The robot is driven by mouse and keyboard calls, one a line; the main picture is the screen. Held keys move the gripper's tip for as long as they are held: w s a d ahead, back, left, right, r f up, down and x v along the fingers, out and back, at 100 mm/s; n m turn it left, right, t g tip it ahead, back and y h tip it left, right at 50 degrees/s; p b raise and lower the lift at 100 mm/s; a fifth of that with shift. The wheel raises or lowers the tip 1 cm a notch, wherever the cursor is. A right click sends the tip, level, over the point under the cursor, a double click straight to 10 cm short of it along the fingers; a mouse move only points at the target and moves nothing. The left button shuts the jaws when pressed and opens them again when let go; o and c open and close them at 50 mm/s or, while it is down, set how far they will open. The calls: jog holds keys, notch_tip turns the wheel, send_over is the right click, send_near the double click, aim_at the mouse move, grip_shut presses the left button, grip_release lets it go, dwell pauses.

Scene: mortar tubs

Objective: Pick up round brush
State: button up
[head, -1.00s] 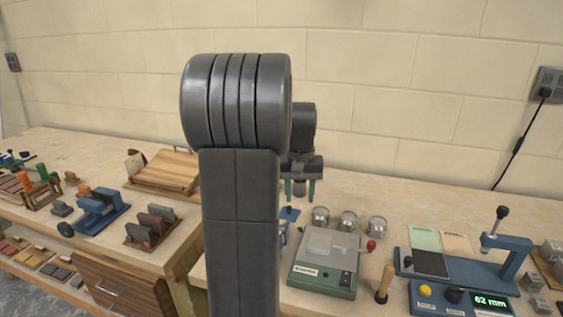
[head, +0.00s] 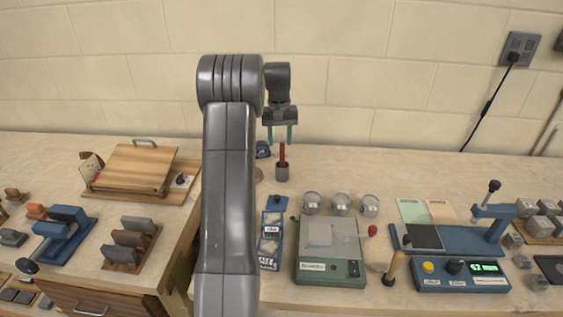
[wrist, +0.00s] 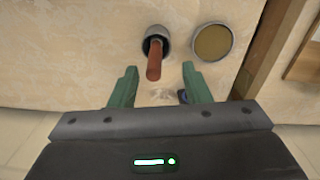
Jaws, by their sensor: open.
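The round brush appears to be the red-brown handle (head: 282,155) standing upright in a small grey cup (head: 282,173) towards the back of the bench. Its lower end is hidden inside the cup. In the wrist view the handle (wrist: 154,62) rises from the dark mouth of the cup (wrist: 157,33), with its top end towards me. My gripper (head: 280,134) is open, with its green fingers pointing down above the handle in the head view. In the wrist view the handle's top lies between the fingertips (wrist: 159,71), slightly nearer the left one. I see no contact.
A round tan-filled dish (wrist: 212,42) stands right beside the cup in the wrist view. A blue tray (head: 271,235), glass jars (head: 340,202) and a green scale (head: 331,268) stand nearer. The bench right of the cup is clear.

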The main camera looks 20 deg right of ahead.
aim_at(282, 168)
jog(key=shift+w+d+f+p, duration=0.1)
jog(key=shift+d+f+p, duration=0.1)
jog(key=shift+f, duration=1.05)
jog(key=shift+s+d+f+p, duration=0.1)
jog(key=shift+f+p, duration=0.15)
jog(key=shift+f, duration=1)
jog(key=shift+w+d+f+p, duration=0.1)
jog(key=shift+d+f+p, duration=0.1)
jog(key=shift+f, duration=1.05)
jog(key=shift+c, duration=0.2)
grip_shut()
